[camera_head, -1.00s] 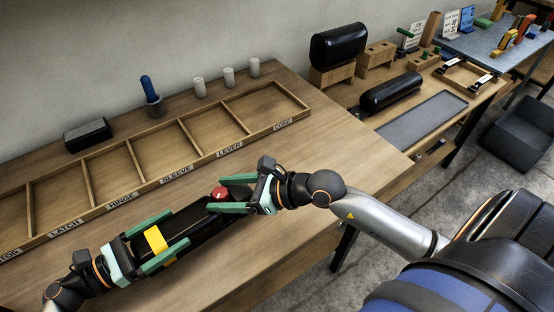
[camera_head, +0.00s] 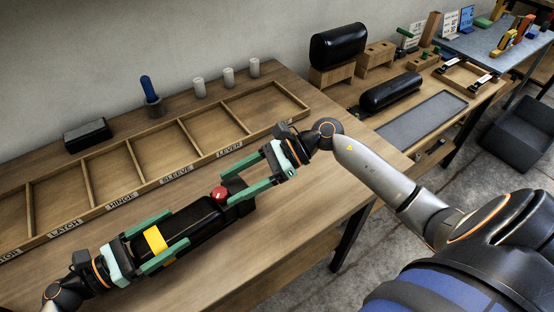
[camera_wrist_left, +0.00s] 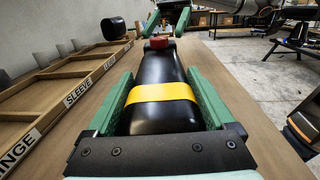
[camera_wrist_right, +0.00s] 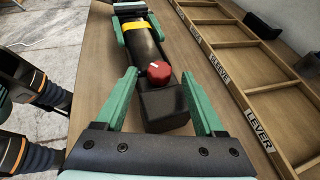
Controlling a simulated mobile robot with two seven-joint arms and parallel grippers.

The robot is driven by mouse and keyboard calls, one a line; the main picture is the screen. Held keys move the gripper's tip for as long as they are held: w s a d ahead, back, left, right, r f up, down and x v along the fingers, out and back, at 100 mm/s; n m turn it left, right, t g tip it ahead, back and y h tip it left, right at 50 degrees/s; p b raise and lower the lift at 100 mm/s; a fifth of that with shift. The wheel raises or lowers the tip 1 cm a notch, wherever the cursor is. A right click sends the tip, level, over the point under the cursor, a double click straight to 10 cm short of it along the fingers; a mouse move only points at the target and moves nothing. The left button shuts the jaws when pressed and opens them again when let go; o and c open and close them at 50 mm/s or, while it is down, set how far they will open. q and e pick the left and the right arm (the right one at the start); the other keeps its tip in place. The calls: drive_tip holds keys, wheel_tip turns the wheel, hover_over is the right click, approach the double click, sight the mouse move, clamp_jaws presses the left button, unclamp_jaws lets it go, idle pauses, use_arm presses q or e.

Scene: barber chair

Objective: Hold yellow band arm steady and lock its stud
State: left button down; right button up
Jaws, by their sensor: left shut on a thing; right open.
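The black arm (camera_head: 195,218) with a yellow band (camera_head: 155,240) lies on the wooden table. My left gripper (camera_head: 163,243) is shut on it, with green fingers along both sides at the band; this also shows in the left wrist view (camera_wrist_left: 165,100). The red stud (camera_head: 220,194) stands on top near the arm's far right end, with a white mark on its top in the right wrist view (camera_wrist_right: 158,71). My right gripper (camera_head: 237,192) is open, its fingers pointing at that end. In the right wrist view the black end block (camera_wrist_right: 164,108) lies between the fingers, with gaps visible.
A wooden tray (camera_head: 138,172) with labelled compartments lies behind the arm. A blue-handled tool in a cup (camera_head: 152,97), white cylinders (camera_head: 228,77) and a black block (camera_head: 88,134) stand behind it. The table front edge is close. Another bench (camera_head: 455,113) stands right.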

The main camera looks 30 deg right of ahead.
sight(221, 195)
drive_tip(key=v, duration=0.9)
drive_tip(key=shift+s+d, duration=0.15)
drive_tip(key=shift+d, duration=0.1)
drive_tip(key=shift+r, duration=0.1)
drive_tip(key=w+a+f+n+g, duration=0.1)
drive_tip(key=a, duration=0.2)
drive_tip(key=w+a+f+n+g, duration=0.1)
drive_tip(key=a+f, duration=0.1)
drive_tip(key=a, duration=0.2)
drive_tip(key=w+a+f+n+g, duration=0.1)
drive_tip(key=a, duration=0.2)
drive_tip(key=shift+w+a+f+g+y, duration=0.2)
drive_tip(key=shift+a+f+g+y, duration=0.1)
drive_tip(key=shift+a, duration=0.05)
drive_tip(key=shift+c, duration=0.4)
clamp_jaws()
